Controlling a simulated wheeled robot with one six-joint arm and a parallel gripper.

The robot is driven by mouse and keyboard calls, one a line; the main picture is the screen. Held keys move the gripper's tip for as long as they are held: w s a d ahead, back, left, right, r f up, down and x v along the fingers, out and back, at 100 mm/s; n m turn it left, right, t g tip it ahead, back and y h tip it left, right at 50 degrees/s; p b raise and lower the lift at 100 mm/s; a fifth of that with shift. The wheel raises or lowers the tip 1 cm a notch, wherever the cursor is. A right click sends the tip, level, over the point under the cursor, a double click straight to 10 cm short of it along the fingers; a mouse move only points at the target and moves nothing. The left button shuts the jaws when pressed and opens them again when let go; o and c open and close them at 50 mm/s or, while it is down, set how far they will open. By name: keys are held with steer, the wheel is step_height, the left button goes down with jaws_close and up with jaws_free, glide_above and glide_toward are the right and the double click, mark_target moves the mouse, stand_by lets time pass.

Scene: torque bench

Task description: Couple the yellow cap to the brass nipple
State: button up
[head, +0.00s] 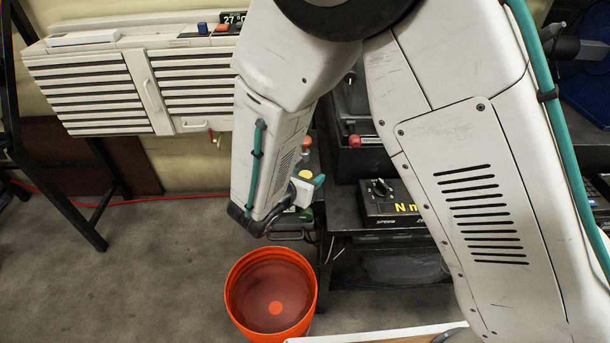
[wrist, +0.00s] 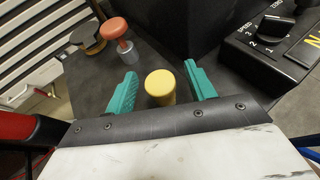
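The yellow cap (wrist: 160,87) stands upright on the dark bench top, between the two teal fingers of my gripper (wrist: 161,88) in the wrist view. The fingers are wide apart, with a gap showing on each side of the cap, so my gripper is open. The cap's lower part is hidden by the gripper body. In the head view the yellow cap (head: 305,174) shows as a small round top beside my gripper (head: 306,188), which my arm mostly hides. I cannot make out the brass nipple with certainty in either view.
A black dial box (wrist: 275,38) is at right. An orange bucket (head: 233,299) stands on the floor below the bench.

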steer(key=shift+s+a, duration=0.1)
steer(key=v, duration=0.7)
steer(key=shift+s+r, duration=0.15)
steer(key=shift+s, duration=0.05)
steer(key=shift+a, duration=0.1)
steer(key=s+d+r+m+g+y, duration=0.2)
steer(key=s+d+r+m, duration=0.4)
steer(key=d+m, duration=0.3)
steer(key=s+d+r+m+g+y, duration=0.2)
steer(key=s+d+r+m+g, duration=0.2)
steer(key=s+d+r+m, duration=0.3)
steer(key=s+d+r+m+g+y, duration=0.3)
steer(key=s+d+r+m, duration=0.3)
steer(key=d+m, duration=0.5)
steer(key=s+m+g, duration=0.1)
steer(key=s+m, duration=0.1)
steer(key=shift+r+m, duration=0.3)
steer(key=shift+r, duration=0.05)
